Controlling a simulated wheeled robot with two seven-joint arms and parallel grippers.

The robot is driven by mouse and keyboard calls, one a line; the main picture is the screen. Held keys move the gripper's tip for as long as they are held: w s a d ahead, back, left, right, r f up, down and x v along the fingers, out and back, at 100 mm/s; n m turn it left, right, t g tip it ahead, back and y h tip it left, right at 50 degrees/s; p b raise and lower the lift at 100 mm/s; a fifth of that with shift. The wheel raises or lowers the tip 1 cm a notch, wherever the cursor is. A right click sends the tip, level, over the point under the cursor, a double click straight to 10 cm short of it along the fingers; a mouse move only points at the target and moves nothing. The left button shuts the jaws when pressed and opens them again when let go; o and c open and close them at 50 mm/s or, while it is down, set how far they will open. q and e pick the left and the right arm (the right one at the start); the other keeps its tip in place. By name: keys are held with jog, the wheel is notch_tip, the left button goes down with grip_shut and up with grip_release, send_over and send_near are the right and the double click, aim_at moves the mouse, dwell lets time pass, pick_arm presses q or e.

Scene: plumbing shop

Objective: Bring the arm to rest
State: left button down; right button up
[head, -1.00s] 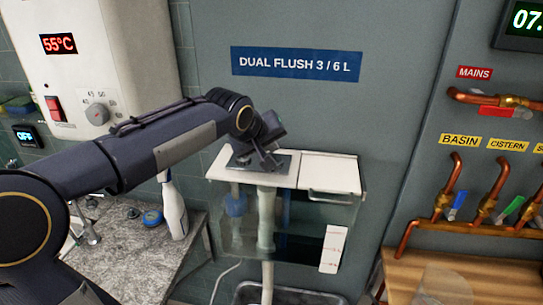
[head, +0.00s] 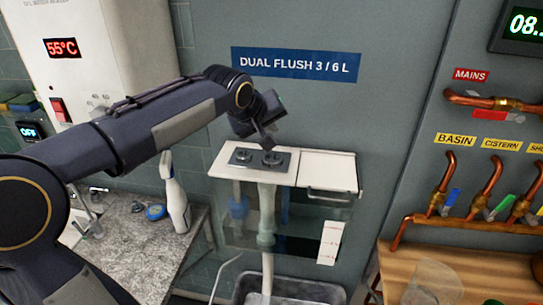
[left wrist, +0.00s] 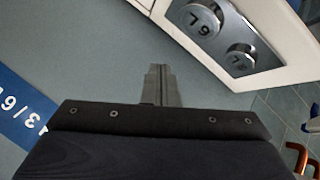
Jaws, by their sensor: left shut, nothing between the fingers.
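My left gripper (head: 268,143) is shut and empty. It hangs just above the white cistern (head: 318,174), over the dark plate with two round flush buttons (head: 258,158), apart from them. In the left wrist view the shut fingers (left wrist: 161,85) point over the grey wall, with the buttons (left wrist: 215,30) and the cistern lid (left wrist: 240,75) at the upper right. My left arm reaches in from the left of the head view. My right gripper is not in view.
A water heater (head: 95,70) hangs at the upper left above a stone counter (head: 135,245) with a spray bottle (head: 174,195). Copper pipes (head: 460,222) with valves run at the right, above a wooden bench (head: 450,265). A grey basin (head: 290,290) stands below the cistern.

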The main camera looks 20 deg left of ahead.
pick_arm(q)
jog(key=s+d+f+m+g+h, duration=0.1)
jog(key=s+f, duration=0.4)
jog(key=s, duration=0.5)
jog(key=s+d+f+m+g+h, duration=0.1)
jog(key=s+d+f+m, duration=0.2)
jog(key=s, duration=0.7)
jog(key=s+d+f+m+g+h, duration=0.1)
jog(key=s+d+f+m, duration=0.1)
jog(key=s+f, duration=0.6)
jog(key=shift+s, duration=1.1)
